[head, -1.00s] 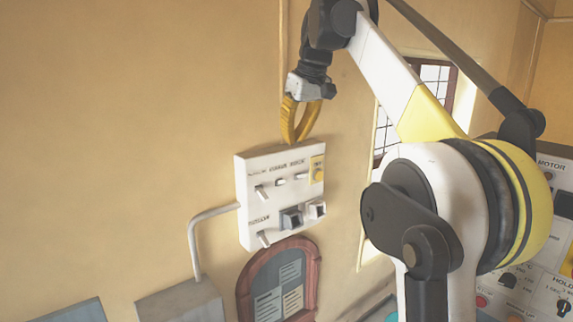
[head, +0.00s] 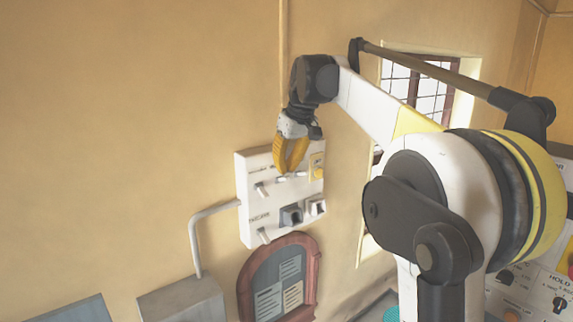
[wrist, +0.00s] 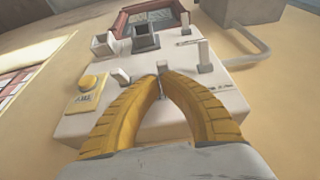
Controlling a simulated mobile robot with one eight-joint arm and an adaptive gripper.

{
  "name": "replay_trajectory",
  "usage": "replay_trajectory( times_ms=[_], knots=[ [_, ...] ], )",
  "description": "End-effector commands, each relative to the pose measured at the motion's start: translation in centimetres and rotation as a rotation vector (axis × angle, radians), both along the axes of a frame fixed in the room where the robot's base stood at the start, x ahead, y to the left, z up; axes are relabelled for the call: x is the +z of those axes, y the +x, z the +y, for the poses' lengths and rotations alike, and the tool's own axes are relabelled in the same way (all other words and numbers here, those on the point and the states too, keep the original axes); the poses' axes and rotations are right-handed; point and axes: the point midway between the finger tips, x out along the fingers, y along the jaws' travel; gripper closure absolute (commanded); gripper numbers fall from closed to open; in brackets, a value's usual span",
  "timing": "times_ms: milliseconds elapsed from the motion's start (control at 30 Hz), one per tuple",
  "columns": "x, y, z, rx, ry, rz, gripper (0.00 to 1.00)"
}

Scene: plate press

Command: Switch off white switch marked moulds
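A white switch panel (head: 246,200) is fixed to the wall and also shows upside down in the wrist view (wrist: 235,75). Its upper row has a left toggle (head: 260,189), two smaller toggles and a yellow plate. A lower-left toggle (head: 264,236) stands beneath. The labels are too blurred to tell which is marked moulds. My gripper (head: 289,173) is in front of the upper row, its yellow fingers meeting at the tips. In the wrist view the fingertips (wrist: 162,77) are at the second upper toggle (wrist: 163,67). I cannot tell whether they touch it.
A framed notice board (head: 246,287) hangs below the panel. A grey box (head: 180,300) and conduit (head: 195,245) are at lower left. A window (head: 420,85) is to the right.

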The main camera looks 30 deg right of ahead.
Motion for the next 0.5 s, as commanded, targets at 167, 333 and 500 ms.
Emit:
replay_trajectory(
  times_ms=[167,333,500],
  knots=[
    [-0.02,-0.03,-0.02,0.0,0.001,-0.004,1.0],
    [-0.23,-0.24,-0.08,-0.001,0.007,-0.033,1.0],
    [-0.21,-0.29,-0.1,0.0,0.012,-0.059,1.0]
  ],
)
